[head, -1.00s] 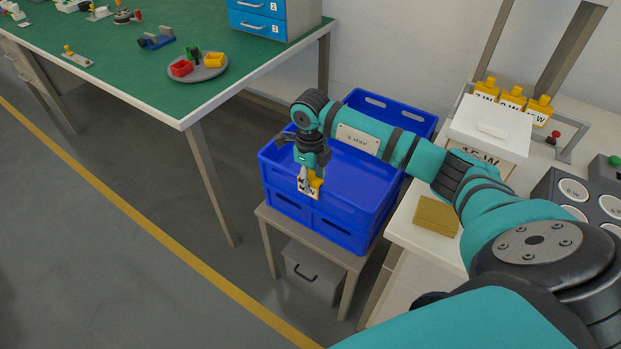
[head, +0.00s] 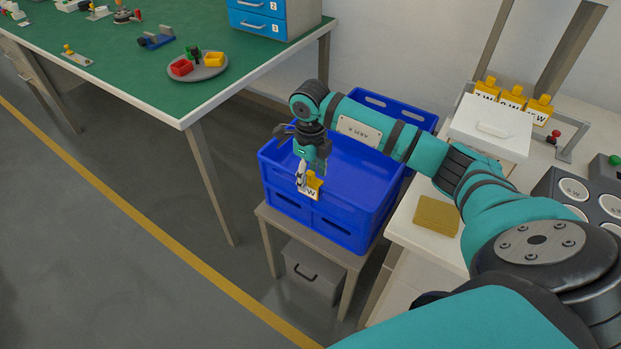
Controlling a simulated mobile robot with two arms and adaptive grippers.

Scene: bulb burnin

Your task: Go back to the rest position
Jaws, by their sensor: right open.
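My right arm reaches from the lower right out over the blue crate (head: 350,190). Its gripper (head: 309,170) points down at the crate's front left rim and is open. A yellow tag holder with a white card marked "W" (head: 314,186) is at that rim, just below the fingers. The fingers are very close to it; whether they touch it I cannot tell. My left gripper is not in view.
The crate stands on a small grey table (head: 345,259) with a grey bin (head: 311,272) beneath. A green-topped bench (head: 120,62) is at the left. The white bench at right holds yellow tagged pieces (head: 511,97), a white-lidded box (head: 490,127) and a tan block (head: 436,215). Open floor lies at lower left.

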